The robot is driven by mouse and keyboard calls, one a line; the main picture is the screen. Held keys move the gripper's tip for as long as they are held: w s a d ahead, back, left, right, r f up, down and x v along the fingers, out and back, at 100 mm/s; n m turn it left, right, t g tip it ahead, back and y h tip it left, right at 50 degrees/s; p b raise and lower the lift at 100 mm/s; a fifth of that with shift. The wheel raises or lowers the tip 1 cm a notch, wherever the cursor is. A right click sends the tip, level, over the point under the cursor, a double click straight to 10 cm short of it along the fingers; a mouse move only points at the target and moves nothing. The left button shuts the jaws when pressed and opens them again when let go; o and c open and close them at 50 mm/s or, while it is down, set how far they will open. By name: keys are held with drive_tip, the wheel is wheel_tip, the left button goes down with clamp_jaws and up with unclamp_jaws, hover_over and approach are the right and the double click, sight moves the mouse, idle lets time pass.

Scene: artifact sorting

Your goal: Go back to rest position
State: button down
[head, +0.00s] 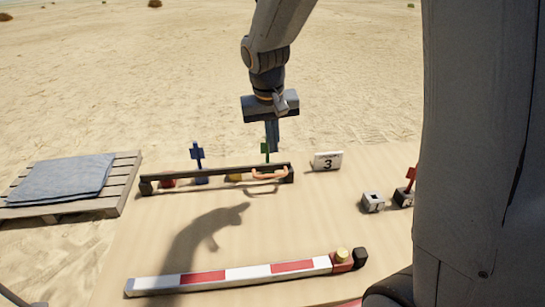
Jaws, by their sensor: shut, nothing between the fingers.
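My gripper (271,138) points down above the far side of the table, at the end of my arm. Its fingers are together with nothing between them. An orange curved piece (270,176) lies at the rail's right end, below and apart from the fingers. A green marker (265,147) stands just behind the fingers and is partly hidden by them.
The wooden table (270,225) is clear in the middle. A red and white bar (225,276) lies near the front. A blue marker (197,155) stands by the rail. A pallet with blue cloth (62,178) lies left.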

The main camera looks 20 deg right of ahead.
drive_tip(key=s+d+f, duration=0.1)
drive_tip(key=s+f, duration=0.2)
drive_tip(key=s, duration=0.5)
drive_tip(key=s+d+f+n+g+y, duration=0.1)
drive_tip(key=s+d+f, duration=0.1)
drive_tip(key=s, duration=0.7)
drive_tip(key=shift+s+f, duration=0.3)
drive_tip(key=shift+f, duration=0.25)
